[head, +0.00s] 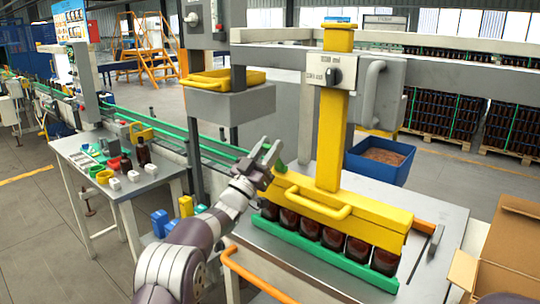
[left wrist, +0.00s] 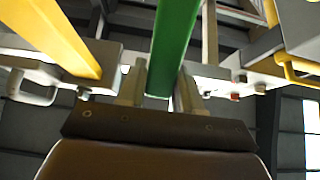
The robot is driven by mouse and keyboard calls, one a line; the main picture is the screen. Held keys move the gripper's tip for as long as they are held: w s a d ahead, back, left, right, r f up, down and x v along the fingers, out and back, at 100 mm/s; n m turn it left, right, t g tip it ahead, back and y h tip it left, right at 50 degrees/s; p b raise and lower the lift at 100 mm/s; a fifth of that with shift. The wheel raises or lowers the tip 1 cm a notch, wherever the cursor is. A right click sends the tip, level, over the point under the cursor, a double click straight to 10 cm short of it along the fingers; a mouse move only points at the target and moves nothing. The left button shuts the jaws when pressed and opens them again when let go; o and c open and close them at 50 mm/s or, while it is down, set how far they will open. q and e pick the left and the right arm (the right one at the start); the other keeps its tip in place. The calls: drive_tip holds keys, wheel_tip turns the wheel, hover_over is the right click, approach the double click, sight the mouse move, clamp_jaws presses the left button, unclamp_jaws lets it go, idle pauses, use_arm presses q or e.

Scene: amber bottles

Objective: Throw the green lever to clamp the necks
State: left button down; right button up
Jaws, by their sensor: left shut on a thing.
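The green lever (left wrist: 175,42) runs between my left gripper's fingers in the left wrist view. In the head view only a small green part of the lever (head: 279,166) shows beside the fingers. My left gripper (head: 268,155) is shut on the lever, at the left end of the yellow clamp head (head: 340,208). The clamp head sits over a row of amber bottles (head: 331,236) in a green tray (head: 318,254). The bottle necks are hidden under the clamp head. My right gripper is not in view.
A yellow post (head: 331,140) and a grey box with a black knob (head: 350,82) rise above the clamp head. An orange rail (head: 258,276) edges the table (head: 270,256). An open cardboard box (head: 500,262) stands at the right, a blue bin (head: 380,160) behind.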

use_arm(q)
drive_tip(key=shift+f, duration=0.1)
drive_tip(key=c, duration=0.8)
unclamp_jaws()
drive_tip(key=shift+c, duration=0.2)
drive_tip(key=shift+a, duration=0.1)
drive_tip(key=b+v, duration=0.4)
drive_tip(key=v, duration=0.8)
drive_tip(key=shift+s+a+b, duration=0.15)
drive_tip(key=shift+s+b, duration=0.1)
drive_tip(key=shift+b, duration=0.05)
drive_tip(key=shift+f, duration=0.15)
